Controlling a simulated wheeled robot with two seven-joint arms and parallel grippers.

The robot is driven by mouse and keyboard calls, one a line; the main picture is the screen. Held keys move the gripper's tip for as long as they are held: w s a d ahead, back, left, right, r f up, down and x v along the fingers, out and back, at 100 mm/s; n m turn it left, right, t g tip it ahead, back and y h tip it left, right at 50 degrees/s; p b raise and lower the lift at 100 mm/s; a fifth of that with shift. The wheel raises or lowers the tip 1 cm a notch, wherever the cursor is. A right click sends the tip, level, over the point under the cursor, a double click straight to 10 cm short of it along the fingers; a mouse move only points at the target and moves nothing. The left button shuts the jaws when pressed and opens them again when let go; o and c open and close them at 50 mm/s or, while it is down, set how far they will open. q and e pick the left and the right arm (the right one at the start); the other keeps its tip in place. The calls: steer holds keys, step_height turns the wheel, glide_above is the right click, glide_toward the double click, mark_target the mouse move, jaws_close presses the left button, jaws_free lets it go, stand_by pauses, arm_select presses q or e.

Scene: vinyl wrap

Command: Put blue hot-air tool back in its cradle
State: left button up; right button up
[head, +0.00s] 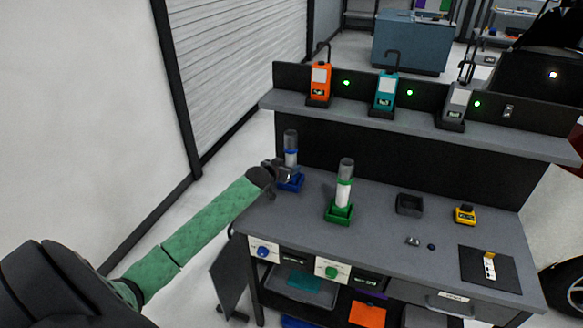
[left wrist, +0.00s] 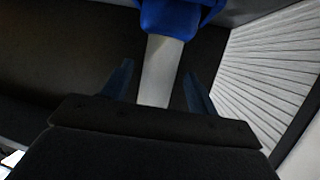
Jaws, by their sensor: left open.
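The blue hot-air tool (head: 291,150) stands upright at the blue cradle (head: 291,184), near the left end of the bench. It has a dark clear upper end, a blue band and a pale body. My left gripper (head: 283,173) is open at the tool's lower part, just above the cradle, and hides some of it. In the left wrist view, the tool's white body (left wrist: 160,70) with a blue part (left wrist: 178,16) lies between the open fingers (left wrist: 158,88). I cannot tell whether the fingers touch it. My right gripper is not in view.
A green tool (head: 344,190) stands in a green cradle (head: 339,212) to the right. A black tray (head: 409,205), a yellow device (head: 465,214) and a dark mat (head: 502,275) lie further right. A shelf (head: 410,124) with several chargers runs behind.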

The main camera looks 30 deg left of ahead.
arm_select(q)
steer(key=b+v, duration=0.2)
steer(key=v, duration=0.5)
steer(key=shift+s, duration=0.35)
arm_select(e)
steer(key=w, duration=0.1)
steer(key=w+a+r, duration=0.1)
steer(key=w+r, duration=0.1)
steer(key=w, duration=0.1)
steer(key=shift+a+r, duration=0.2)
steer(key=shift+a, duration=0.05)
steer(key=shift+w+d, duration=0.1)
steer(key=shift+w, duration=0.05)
